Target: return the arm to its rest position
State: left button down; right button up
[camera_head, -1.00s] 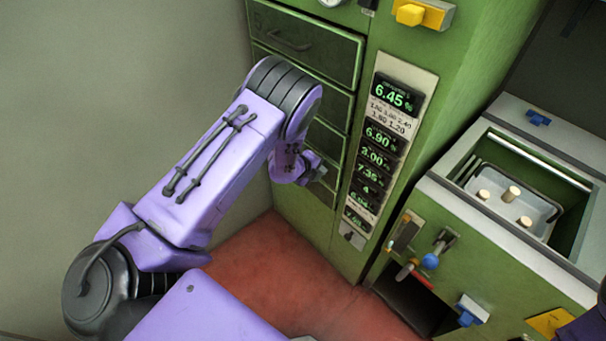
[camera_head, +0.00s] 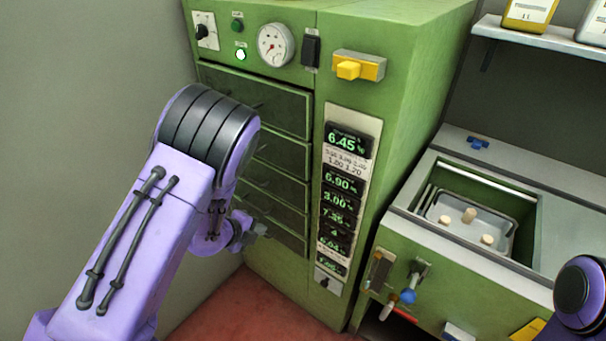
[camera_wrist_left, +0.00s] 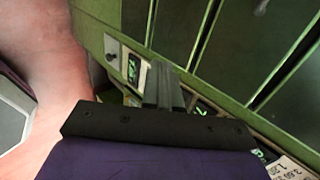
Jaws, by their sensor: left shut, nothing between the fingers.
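My left arm, purple with black joints, comes in from the left in the head view. Its gripper (camera_head: 252,232) hangs in front of the green cabinet's lower drawers, small and partly hidden by the wrist. In the left wrist view the two fingers (camera_wrist_left: 163,86) are together with nothing between them. They point toward the cabinet's lower front and look apart from it. Only a dark joint of my right arm shows at the right edge of the head view; its gripper is out of frame.
The green drawer cabinet (camera_head: 405,75) has a gauge (camera_head: 275,45), a yellow latch (camera_head: 358,68) and a display panel (camera_head: 347,180). Blue-handled valve (camera_head: 408,296) sticks out below. Red floor shows at the bottom.

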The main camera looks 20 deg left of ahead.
pick_arm(q)
jog(key=s+f+n+g+y, duration=0.2)
jog(key=s+f+n, duration=0.3)
jog(key=s+n, duration=0.4)
jog(key=s+d+f+n+g+y, duration=0.1)
jog(key=s+f+n+g+y, duration=0.1)
jog(key=s+f+n, duration=0.3)
jog(key=s+f+n+g+y, duration=0.1)
jog(key=s+f+n, duration=0.3)
jog(key=s+n, duration=0.9)
jog(key=shift+s+d+f+n+g+y, duration=0.3)
jog(key=shift+s+f+g+y, duration=0.1)
jog(key=shift+s, duration=0.1)
